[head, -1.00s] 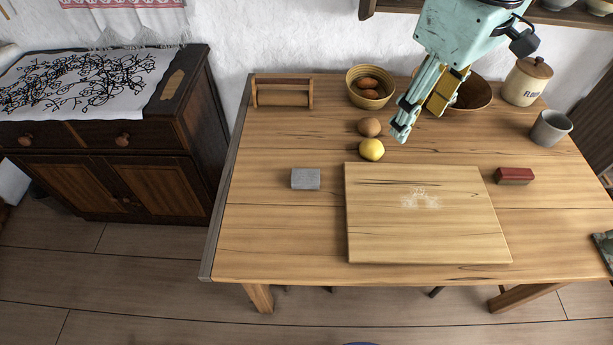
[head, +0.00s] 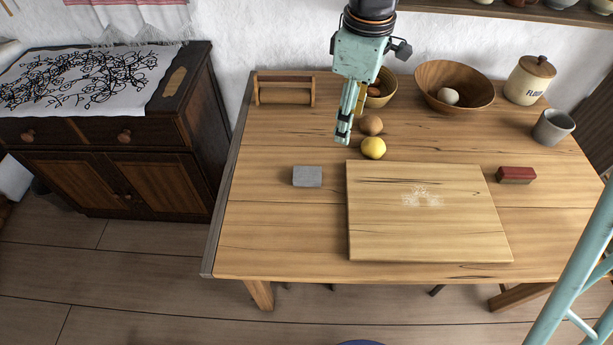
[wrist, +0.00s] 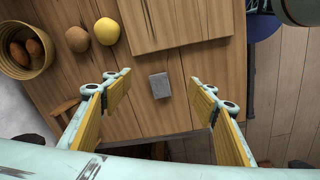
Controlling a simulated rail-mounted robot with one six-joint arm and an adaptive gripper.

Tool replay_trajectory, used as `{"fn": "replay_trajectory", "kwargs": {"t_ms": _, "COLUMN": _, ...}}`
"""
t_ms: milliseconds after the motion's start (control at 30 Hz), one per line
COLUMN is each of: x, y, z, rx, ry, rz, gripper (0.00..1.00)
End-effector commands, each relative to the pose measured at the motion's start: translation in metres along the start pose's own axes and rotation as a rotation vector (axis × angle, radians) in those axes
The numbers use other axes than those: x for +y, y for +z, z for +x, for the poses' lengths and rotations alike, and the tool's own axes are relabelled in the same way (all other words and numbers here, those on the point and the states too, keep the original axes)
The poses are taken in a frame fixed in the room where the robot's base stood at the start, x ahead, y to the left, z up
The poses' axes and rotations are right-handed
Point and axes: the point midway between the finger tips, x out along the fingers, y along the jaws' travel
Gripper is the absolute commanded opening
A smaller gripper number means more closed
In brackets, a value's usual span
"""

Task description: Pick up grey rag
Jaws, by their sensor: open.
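The grey rag (head: 307,176) is a small folded block lying flat on the wooden table, left of the cutting board. It also shows in the wrist view (wrist: 160,85), between and beyond my two fingers. My gripper (head: 343,138) is open and empty. It hangs above the table, behind and to the right of the rag in the head view, and is apart from it. In the wrist view my gripper (wrist: 160,100) has its yellow-padded fingers spread wide. Nothing hides the rag.
A yellow fruit (head: 373,148) and a brown round item (head: 371,125) lie beside my gripper. A cutting board (head: 430,245) lies right of the rag. A wooden rack (head: 284,98) stands behind. A red-topped block (head: 515,175) lies far right. The table left of the rag is clear.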

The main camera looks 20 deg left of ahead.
Motion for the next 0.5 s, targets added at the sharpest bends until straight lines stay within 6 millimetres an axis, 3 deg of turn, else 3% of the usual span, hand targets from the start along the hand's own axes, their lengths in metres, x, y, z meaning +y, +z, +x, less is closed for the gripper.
{"fn": "replay_trajectory", "kwargs": {"t_ms": 500, "x": 0.003, "y": -0.074, "z": 0.091, "rx": -0.025, "ry": -0.04, "rz": -0.264, "gripper": 0.53}}
